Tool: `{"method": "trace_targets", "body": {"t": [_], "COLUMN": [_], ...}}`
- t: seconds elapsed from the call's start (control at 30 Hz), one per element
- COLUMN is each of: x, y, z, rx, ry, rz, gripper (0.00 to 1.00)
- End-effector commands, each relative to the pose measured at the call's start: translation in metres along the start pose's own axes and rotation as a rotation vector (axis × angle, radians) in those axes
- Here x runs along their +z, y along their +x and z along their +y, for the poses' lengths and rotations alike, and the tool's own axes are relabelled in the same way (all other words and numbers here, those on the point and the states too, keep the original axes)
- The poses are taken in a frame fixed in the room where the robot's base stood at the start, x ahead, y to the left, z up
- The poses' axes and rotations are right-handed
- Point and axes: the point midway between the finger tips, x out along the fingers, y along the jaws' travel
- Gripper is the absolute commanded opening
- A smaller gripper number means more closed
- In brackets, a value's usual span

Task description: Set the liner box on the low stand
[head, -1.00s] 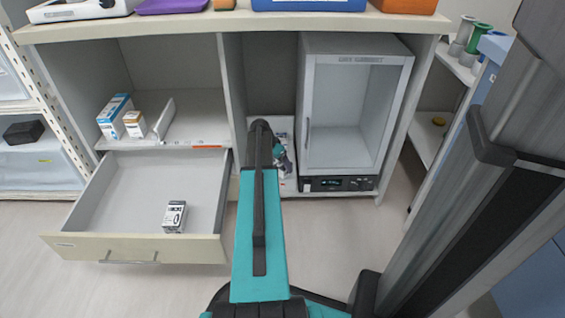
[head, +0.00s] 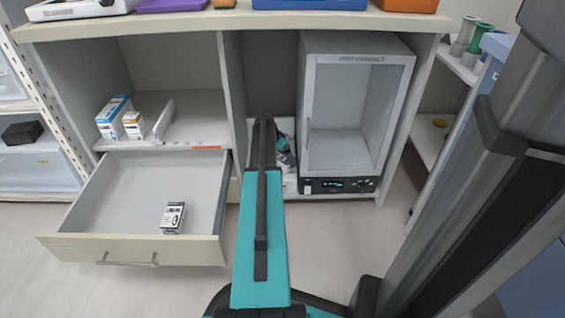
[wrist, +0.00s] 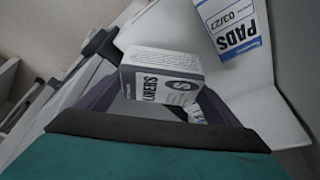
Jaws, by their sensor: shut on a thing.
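The liner box (wrist: 162,84), white and grey with "LINERS" lettering, sits between the jaws of my gripper (wrist: 160,100) in the wrist view. The gripper is shut on it, and the box looks tilted in that view. In the head view my gripper (head: 284,158) is inside the lower middle bay of the cabinet, largely hidden behind my arm. I cannot make out the liner box there. A white surface (head: 291,184) shows low in that bay beside the gripper; I cannot tell whether it is the low stand.
A pads box (wrist: 238,25) is close by in the wrist view. A glass-door appliance (head: 345,120) stands right of the bay, and a divider (head: 232,100) bounds its left. An open drawer (head: 110,195) holds a small box (head: 173,217). Two cartons stand on the left shelf (head: 195,125).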

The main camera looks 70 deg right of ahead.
Motion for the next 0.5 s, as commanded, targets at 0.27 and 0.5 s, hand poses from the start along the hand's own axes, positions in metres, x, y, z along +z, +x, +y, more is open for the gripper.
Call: {"method": "trace_targets", "body": {"t": [0.27, 0.5], "x": [0.001, 0.005], "y": [0.024, 0.037], "z": [-0.004, -0.004], "rx": [0.000, 0.000], "ry": [0.000, 0.001], "rz": [0.000, 0.001], "gripper": [0.54, 0.54]}}
